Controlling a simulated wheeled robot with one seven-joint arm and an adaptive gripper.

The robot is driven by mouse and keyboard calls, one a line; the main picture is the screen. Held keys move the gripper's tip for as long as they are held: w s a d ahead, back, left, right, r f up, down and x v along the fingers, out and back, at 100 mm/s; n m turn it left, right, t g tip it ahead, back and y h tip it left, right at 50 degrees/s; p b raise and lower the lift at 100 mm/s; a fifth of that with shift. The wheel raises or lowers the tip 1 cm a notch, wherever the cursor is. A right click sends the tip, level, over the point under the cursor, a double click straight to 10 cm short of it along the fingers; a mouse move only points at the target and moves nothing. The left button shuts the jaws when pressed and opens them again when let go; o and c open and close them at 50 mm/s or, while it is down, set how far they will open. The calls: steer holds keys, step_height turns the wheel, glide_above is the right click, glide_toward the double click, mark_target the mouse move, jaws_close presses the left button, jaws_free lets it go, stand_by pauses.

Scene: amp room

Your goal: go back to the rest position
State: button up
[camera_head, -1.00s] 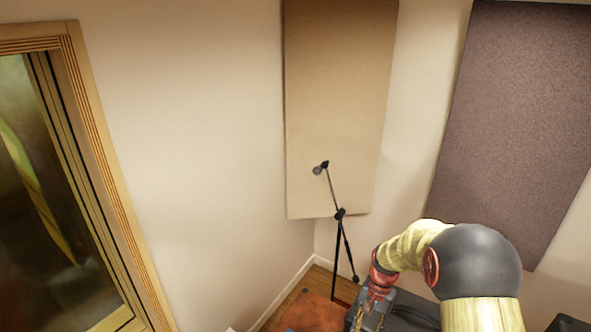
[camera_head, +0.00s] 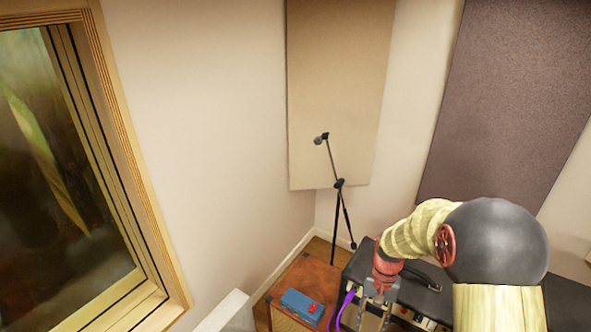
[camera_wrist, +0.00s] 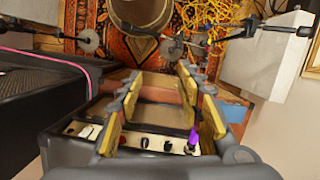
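My gripper (camera_head: 378,290) hangs at the end of my bent arm, in front of the black amplifier (camera_head: 425,288) at the lower right of the head view. In the wrist view, my gripper (camera_wrist: 160,75) has its two yellow-padded fingers spread wide, with nothing held between them. Behind and below the fingers is the amplifier's pale control panel (camera_wrist: 140,141) with dark knobs. A purple plug (camera_wrist: 193,141) sits at the panel's right end. Its purple cable (camera_head: 345,305) shows left of my gripper in the head view. Whether the fingers touch the amplifier cannot be told.
A blue pedal (camera_head: 302,305) lies on a brown wooden cabinet (camera_head: 312,275) left of the amplifier. A microphone stand (camera_head: 336,215) stands in the corner. A window (camera_head: 60,180) is at left. In the wrist view, grey boxes (camera_wrist: 265,62) and a patterned rug (camera_wrist: 85,15) show.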

steer(key=s+a+r+n+t+b, duration=0.1)
steer(key=s+t+b, duration=0.1)
steer(key=s+b, duration=0.4)
steer(key=s+a+r+n+t+b, duration=0.1)
steer(key=s+r+n+t+b, duration=0.1)
steer(key=s+b, duration=0.4)
steer(key=s+r+n+t+h+b, duration=0.1)
steer(key=s+t+b, duration=0.3)
steer(key=b, duration=0.7)
steer(key=shift+s+a+r, duration=0.4)
steer(key=shift+s+r, duration=0.3)
steer(key=shift+s, duration=0.55)
steer(key=shift+c, duration=0.7)
